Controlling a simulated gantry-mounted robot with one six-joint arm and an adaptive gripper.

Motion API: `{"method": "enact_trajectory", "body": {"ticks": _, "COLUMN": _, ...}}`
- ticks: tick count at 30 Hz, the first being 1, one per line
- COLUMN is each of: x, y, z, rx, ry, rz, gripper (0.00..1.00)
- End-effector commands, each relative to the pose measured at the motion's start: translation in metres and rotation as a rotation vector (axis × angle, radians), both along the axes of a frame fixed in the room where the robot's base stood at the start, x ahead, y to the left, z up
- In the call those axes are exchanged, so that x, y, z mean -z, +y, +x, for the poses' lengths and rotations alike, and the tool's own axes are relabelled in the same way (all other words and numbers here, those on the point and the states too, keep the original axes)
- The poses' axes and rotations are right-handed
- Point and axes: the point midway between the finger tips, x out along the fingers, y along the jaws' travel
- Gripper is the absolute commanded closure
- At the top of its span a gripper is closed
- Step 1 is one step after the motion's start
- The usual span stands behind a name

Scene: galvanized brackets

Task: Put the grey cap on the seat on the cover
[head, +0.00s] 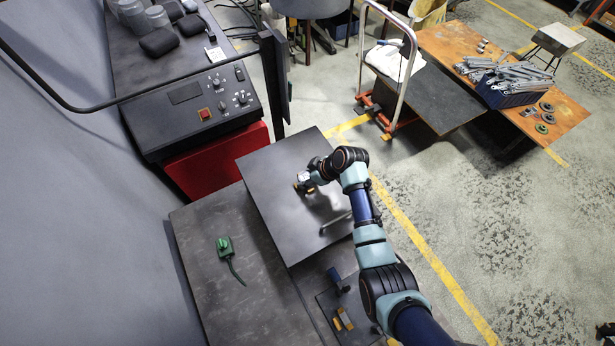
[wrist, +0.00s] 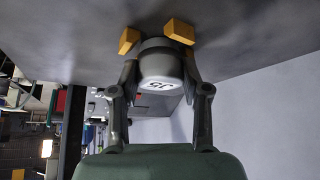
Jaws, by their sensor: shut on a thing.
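My gripper (wrist: 160,68) is shut on the grey cap (wrist: 166,66), with one finger on each side. In the head view my gripper (head: 303,184) is at the dark square panel (head: 275,212), which may be the cover. The seat itself is hidden behind the cap.
A green device with a cable (head: 224,246) lies on the lower grey table. A control console (head: 190,100) stands at the left. Most of the panel is clear.

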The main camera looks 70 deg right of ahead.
Motion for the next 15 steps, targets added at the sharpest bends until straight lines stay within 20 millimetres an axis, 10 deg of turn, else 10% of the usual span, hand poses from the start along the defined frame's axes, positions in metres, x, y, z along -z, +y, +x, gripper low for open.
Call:
{"method": "enact_trajectory", "body": {"ticks": 6, "x": 0.0038, "y": -0.0002, "z": 0.0002, "rx": 0.0, "ry": 0.0, "rz": 0.0, "gripper": 0.92}}
{"method": "enact_trajectory", "body": {"ticks": 7, "x": 0.003, "y": -0.0001, "z": 0.0001, "rx": 0.0, "ry": 0.0, "rz": 0.0, "gripper": 0.5}}
{"method": "enact_trajectory", "body": {"ticks": 11, "x": 0.0023, "y": -0.0001, "z": 0.0001, "rx": 0.0, "ry": 0.0, "rz": 0.0, "gripper": 0.29}}
{"method": "enact_trajectory", "body": {"ticks": 15, "x": 0.0022, "y": -0.0001, "z": 0.0001, "rx": 0.0, "ry": 0.0, "rz": 0.0, "gripper": 0.29}}
